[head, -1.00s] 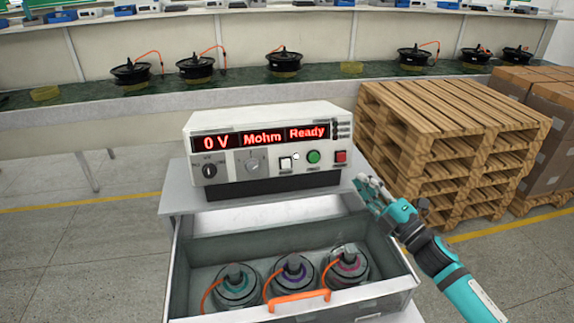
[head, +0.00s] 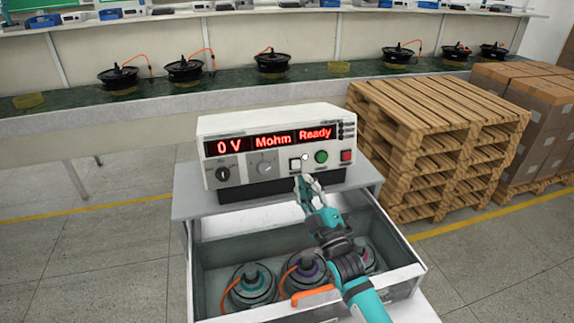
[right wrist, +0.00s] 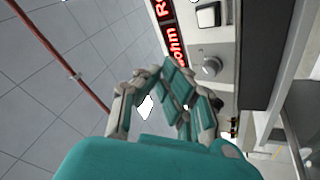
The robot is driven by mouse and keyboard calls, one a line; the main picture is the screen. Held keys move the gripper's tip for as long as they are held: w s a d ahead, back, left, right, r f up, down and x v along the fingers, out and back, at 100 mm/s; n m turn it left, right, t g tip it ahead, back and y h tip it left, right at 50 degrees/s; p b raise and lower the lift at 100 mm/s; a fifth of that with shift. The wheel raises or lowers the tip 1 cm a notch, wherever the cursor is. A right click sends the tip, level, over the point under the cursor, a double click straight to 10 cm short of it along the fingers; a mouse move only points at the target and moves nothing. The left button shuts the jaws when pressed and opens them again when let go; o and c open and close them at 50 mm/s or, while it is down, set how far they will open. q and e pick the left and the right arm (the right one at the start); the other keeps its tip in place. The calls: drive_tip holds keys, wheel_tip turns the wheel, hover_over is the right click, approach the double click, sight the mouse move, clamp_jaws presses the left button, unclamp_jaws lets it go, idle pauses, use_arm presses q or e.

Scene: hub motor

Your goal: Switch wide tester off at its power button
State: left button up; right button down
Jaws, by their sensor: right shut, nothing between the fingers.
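The wide tester (head: 278,125) stands on a white cart top, its red display lit with "0 V", "Mohm" and "Ready". Its front has two knobs, a white square button (head: 295,165), a green round button (head: 321,157) and a red square button (head: 346,156). The labels are too small to tell which is power. My right gripper (head: 304,181) is shut and empty, in front of the panel just below the white button. In the right wrist view, the gripper (right wrist: 162,74) points towards the panel, with the white button (right wrist: 208,16) above right; contact is not clear. My left gripper is out of view.
Below the tester, an open drawer (head: 212,295) with an orange handle (head: 315,295) holds hub motors, partly hidden by my right arm. Wooden pallets (head: 430,150) and cardboard boxes (head: 520,110) stand to the right. A long bench (head: 60,135) with several motors runs behind.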

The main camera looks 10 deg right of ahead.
sight(297, 169)
use_arm(q)
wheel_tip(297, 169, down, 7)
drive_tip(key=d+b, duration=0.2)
drive_tip(key=b, duration=0.5)
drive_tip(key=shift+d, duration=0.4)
use_arm(e)
drive_tip(key=w+f, duration=0.2)
drive_tip(key=w, duration=0.6)
drive_tip(key=shift+w+f, duration=0.15)
drive_tip(key=shift+w, duration=0.15)
drive_tip(key=shift+d, duration=0.1)
use_arm(q)
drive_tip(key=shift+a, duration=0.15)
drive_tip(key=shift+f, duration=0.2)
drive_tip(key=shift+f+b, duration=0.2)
drive_tip(key=shift+b, duration=0.2)
use_arm(e)
drive_tip(key=shift+w, duration=0.45)
